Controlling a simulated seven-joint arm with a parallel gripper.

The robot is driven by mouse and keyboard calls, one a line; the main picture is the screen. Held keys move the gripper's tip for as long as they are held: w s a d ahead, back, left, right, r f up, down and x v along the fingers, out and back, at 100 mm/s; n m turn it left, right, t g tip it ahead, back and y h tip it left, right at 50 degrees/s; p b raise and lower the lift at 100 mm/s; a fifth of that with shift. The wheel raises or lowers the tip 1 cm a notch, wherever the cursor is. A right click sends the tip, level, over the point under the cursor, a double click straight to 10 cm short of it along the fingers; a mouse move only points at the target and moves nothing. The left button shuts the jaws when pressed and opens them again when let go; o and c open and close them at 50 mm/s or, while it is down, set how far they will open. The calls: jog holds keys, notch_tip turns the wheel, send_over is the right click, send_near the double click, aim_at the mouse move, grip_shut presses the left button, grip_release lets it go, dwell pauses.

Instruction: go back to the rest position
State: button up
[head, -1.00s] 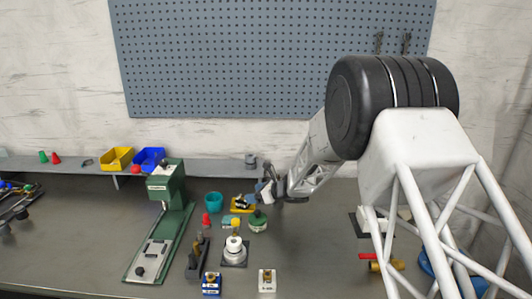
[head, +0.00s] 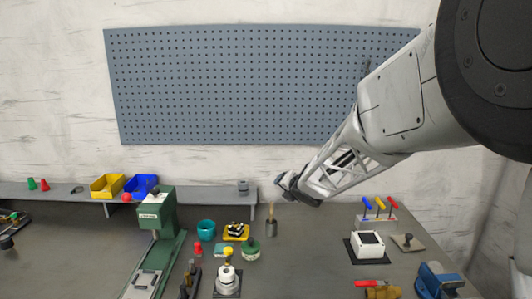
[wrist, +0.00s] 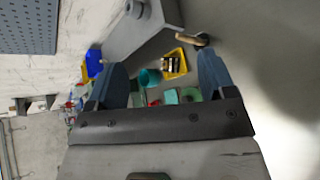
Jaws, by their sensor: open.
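My gripper (head: 284,186) hangs in the air above the back of the bench, near the shelf edge, and holds nothing. In the wrist view its two blue-grey fingers (wrist: 163,88) stand wide apart with a clear gap between them. Through the gap the wrist view shows the teal cup (wrist: 150,77) and the yellow tray (wrist: 176,63) well beyond the fingertips. My arm reaches in from the right side of the head view. No separate object marks the rest position.
A grey pot with a thin upright piece (head: 271,228) stands below my gripper. The green press (head: 158,215), teal cup (head: 206,227) and yellow tray (head: 236,233) stand left. A white box (head: 367,244), screwdriver rack (head: 377,216) and blue vise (head: 438,281) stand right. The pegboard (head: 250,85) hangs behind.

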jog(key=s+d+r+m+g+h, duration=0.1)
jog(key=s+d+r+m+h, duration=0.1)
jog(key=s+d+m, duration=0.4)
jog(key=s+d+r+m+g+h, duration=0.1)
jog(key=s+r+m+h, duration=0.1)
jog(key=s+m, duration=0.45)
jog(key=s+d+r+m+g+h, duration=0.15)
jog(key=s+d+m, duration=0.25)
jog(key=s, duration=0.4)
jog(key=s+f+m+g+y, duration=0.1)
jog(key=s+f+m+g, duration=0.2)
jog(key=s+m, duration=1.1)
jog(key=s+g, duration=0.2)
jog(key=s, duration=1.2)
jog(key=shift+s, duration=0.4)
jog(key=shift+g+y, duration=0.25)
